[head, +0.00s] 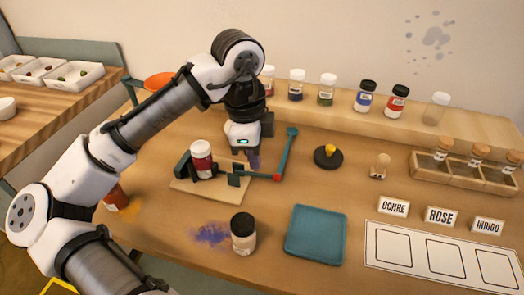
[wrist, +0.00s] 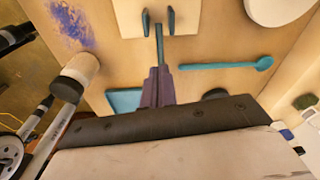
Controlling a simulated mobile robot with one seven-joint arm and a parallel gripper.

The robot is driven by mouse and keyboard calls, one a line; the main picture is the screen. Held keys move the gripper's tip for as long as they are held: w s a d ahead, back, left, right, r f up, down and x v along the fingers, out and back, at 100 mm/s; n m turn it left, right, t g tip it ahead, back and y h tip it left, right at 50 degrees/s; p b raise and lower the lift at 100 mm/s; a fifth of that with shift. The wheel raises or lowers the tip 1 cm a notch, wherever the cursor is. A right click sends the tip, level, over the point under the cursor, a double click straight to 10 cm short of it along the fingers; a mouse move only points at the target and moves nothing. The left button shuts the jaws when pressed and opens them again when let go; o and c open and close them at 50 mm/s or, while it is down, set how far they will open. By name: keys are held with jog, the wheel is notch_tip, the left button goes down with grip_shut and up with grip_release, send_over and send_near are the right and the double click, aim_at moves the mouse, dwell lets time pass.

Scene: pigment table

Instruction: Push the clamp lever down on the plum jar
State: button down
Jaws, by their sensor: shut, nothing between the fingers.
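The plum jar (head: 201,161), with a white lid and dark red contents, stands in a clamp on a wooden board (head: 193,194). The clamp's teal lever (head: 285,154) extends from a red joint at the clamp's right end to a rounded tip toward the back; I cannot tell how steeply it is raised. In the wrist view the lever (wrist: 225,66) runs rightward, beside my fingers. My gripper (head: 254,162) is shut and empty, pointing down between the jar and the lever. Its purple fingers (wrist: 157,88) show in the wrist view. I see no contact with the lever.
A black-lidded jar (head: 243,233) stands in front, beside a purple powder spill (head: 212,234). A teal tray (head: 315,235) lies front right. Several jars line the back shelf (head: 340,110).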

jog(key=shift+w+a+r+p, duration=0.1)
jog(key=shift+a+r+p, duration=0.1)
jog(key=shift+a, duration=0.35)
jog(key=shift+w+a+r+p, duration=0.1)
jog(key=shift+a+r+p, duration=0.1)
jog(key=shift+a, duration=0.35)
notch_tip(320, 180, up, 14)
jog(key=a, duration=0.1)
jog(key=shift+a, duration=0.15)
jog(key=shift+f, duration=0.15)
